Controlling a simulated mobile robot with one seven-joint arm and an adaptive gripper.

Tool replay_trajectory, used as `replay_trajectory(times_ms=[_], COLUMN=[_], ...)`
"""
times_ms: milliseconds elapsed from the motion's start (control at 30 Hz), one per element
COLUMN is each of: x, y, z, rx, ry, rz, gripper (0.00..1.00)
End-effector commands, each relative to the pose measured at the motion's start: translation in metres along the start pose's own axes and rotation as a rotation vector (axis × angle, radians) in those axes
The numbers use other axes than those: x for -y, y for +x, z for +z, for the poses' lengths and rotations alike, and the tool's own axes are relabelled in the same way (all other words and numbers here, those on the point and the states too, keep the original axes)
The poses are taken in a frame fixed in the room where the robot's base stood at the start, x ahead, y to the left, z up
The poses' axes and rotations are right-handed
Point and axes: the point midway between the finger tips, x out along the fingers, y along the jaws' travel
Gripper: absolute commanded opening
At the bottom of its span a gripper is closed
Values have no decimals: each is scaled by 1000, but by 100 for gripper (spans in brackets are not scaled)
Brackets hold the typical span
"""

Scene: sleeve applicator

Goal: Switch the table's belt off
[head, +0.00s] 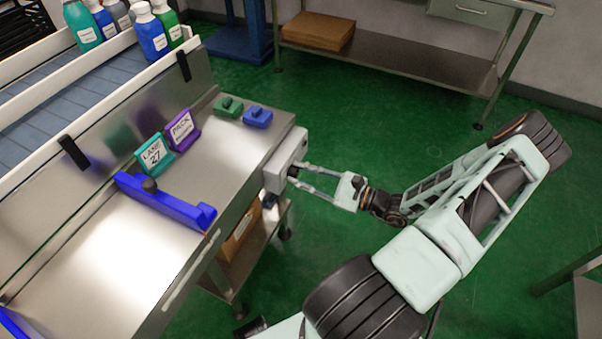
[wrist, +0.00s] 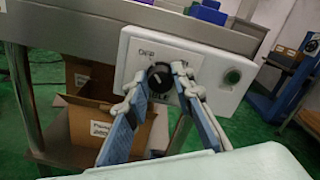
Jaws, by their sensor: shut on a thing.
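My gripper (wrist: 160,84) is shut on the knob, one finger at each side. The knob's exact pointing direction is hard to tell. In the head view the box (head: 288,152) is at the table's right end, with my gripper (head: 293,175) at its face, hiding the knob.
The steel table (head: 120,245) bears a blue bar (head: 165,203), teal and purple signs, and green and blue blocks (head: 229,106). Bottles (head: 150,34) stand on the belt (head: 70,112) behind. Cardboard boxes (wrist: 88,120) sit on the shelf below.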

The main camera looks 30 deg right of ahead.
Motion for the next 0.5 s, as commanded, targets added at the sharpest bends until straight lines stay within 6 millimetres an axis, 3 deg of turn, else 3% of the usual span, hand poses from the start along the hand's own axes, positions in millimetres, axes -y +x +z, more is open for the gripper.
replay_trajectory(times_ms=[500], x=[-1], y=[-1], z=[0], rx=[-1], ry=[-65], rz=[1], gripper=[0])
